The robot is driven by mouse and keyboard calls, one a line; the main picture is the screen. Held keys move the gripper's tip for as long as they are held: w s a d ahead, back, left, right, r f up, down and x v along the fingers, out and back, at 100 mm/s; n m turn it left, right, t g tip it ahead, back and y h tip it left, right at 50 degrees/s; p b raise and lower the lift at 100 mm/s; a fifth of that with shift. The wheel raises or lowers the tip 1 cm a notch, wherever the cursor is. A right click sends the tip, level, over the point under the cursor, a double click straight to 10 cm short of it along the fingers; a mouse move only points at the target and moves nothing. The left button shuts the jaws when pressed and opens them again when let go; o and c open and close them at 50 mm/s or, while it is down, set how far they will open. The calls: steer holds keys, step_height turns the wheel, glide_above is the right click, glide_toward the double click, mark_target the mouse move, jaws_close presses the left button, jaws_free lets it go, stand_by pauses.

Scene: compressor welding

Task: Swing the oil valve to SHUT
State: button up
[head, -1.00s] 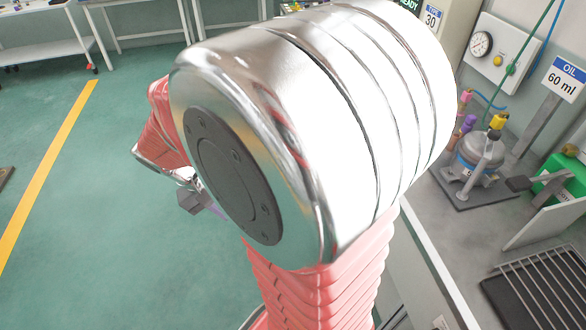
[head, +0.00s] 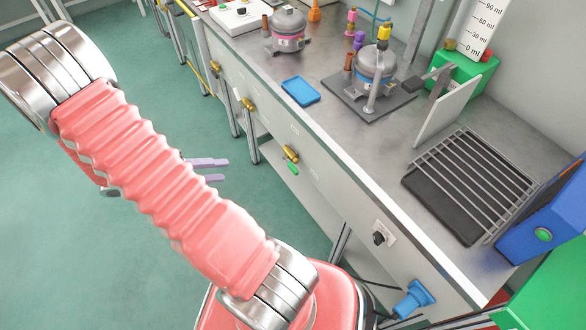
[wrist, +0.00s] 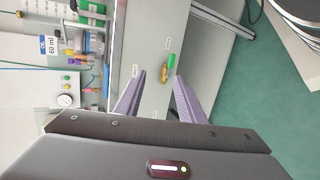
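A brass valve (head: 290,153) with a green handle (head: 293,168) is on the front panel of the bench. Its handle hangs below the brass body in the head view. In the wrist view the brass body (wrist: 164,74) and green handle (wrist: 172,61) lie ahead, just beyond the fingertips. The labels by it are too small to read, so I cannot confirm it is the oil valve. My gripper (head: 227,170) is to the left of this valve in the head view, apart from it. Its two purple-grey fingers are spread and empty, as the wrist view (wrist: 159,76) also shows.
Another brass valve (head: 248,104) is farther along the panel. A black knob (head: 380,237) and a blue fitting (head: 414,299) are nearer. The bench top holds a compressor (head: 376,68), a blue tray (head: 300,90) and a wire rack (head: 463,185). The green floor left of the bench is clear.

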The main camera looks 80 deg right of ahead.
steer(key=s+d+f+g+h, duration=0.25)
steer(key=s+d+f, duration=0.2)
steer(key=f, duration=0.45)
steer(key=h, duration=0.3)
glide_toward(293, 169)
steer(key=v, duration=0.3)
steer(key=shift+w+f+n+t, duration=0.25)
steer(key=shift+f+n+t, duration=0.1)
steer(key=shift+n, duration=0.05)
steer(key=shift+d, duration=0.1)
steer(key=shift+x, duration=6.9)
steer(key=shift+c, duration=0.5)
jaws_close()
